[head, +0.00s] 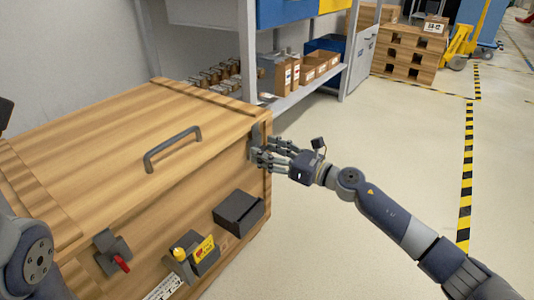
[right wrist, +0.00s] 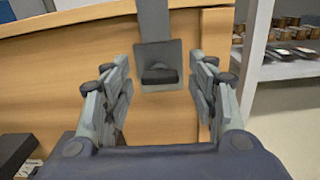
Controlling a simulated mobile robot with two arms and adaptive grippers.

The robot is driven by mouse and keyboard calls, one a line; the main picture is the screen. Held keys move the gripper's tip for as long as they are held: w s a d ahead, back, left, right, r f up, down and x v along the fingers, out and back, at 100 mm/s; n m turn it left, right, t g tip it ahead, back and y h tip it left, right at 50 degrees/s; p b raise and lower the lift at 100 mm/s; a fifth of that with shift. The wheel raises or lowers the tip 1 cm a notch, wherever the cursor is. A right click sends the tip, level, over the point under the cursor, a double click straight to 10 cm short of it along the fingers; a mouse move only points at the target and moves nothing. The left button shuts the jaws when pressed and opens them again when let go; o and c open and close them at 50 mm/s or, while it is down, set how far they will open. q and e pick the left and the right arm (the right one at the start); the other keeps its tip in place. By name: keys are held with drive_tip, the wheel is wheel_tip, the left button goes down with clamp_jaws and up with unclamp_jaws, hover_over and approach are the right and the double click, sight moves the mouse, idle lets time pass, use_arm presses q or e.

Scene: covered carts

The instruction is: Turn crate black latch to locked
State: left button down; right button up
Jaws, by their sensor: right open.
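The wooden crate (head: 70,140) with its lid down fills the left of the head view. Its black latch (right wrist: 158,74) sits on a grey plate, below a grey upright strip, on the crate's front near the right end. In the head view the latch is mostly hidden by my right gripper (head: 262,158). My right gripper, in the right wrist view (right wrist: 160,90), is open, with its fingers on either side of the latch and nothing held between them. I cannot tell whether the fingers touch the crate. My left gripper is out of view.
A handle (head: 172,148) stands on the lid. A red-tipped fitting (head: 112,252), a yellow-labelled holder (head: 192,258) and a black box (head: 238,212) stick out from the front. A shelf (head: 310,92) stands behind; the floor (head: 390,150) at right is clear.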

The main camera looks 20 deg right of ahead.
drive_tip(key=shift+w+a, duration=0.15)
drive_tip(key=c, duration=1.1)
drive_tip(key=shift+o, duration=0.2)
